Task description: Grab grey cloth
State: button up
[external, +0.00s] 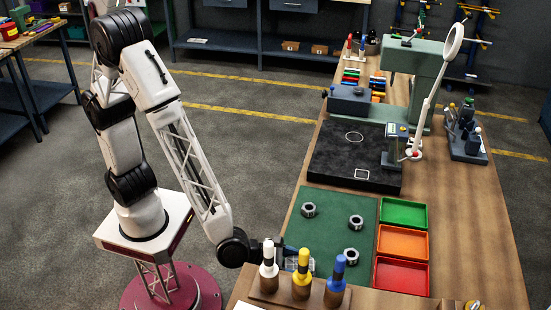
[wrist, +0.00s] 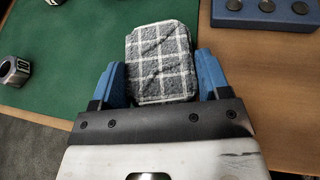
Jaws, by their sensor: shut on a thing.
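The grey cloth (wrist: 160,62) is a folded pad with a white grid pattern. In the wrist view it sits between the two blue fingers of my gripper (wrist: 162,82), which is shut on it. In the external view my gripper (external: 286,258) is low at the front edge of the green mat (external: 330,222), behind the row of bottles. The cloth (external: 308,265) shows there only in part, behind the bottles. I cannot tell whether it touches the mat.
Bottles with white, yellow and blue tops (external: 301,278) stand in a wooden rack close in front of my gripper. Several hex nuts (external: 355,222) lie on the mat. Green, orange and red trays (external: 402,243) are to its right. A black plate (external: 340,165) lies behind.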

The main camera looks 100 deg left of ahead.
aim_at(290, 263)
notch_tip(290, 263, up, 3)
jog(key=shift+f, duration=0.15)
jog(key=shift+s+a+r, duration=0.1)
jog(key=shift+s+r, duration=0.1)
jog(key=shift+s, duration=0.05)
jog(key=s+a, duration=0.2)
jog(key=s, duration=0.5)
jog(key=s+a+r, duration=0.1)
jog(key=s+a, duration=0.1)
jog(key=s, duration=0.5)
jog(key=shift+s+a+r, duration=0.2)
jog(key=shift+s+a, duration=0.15)
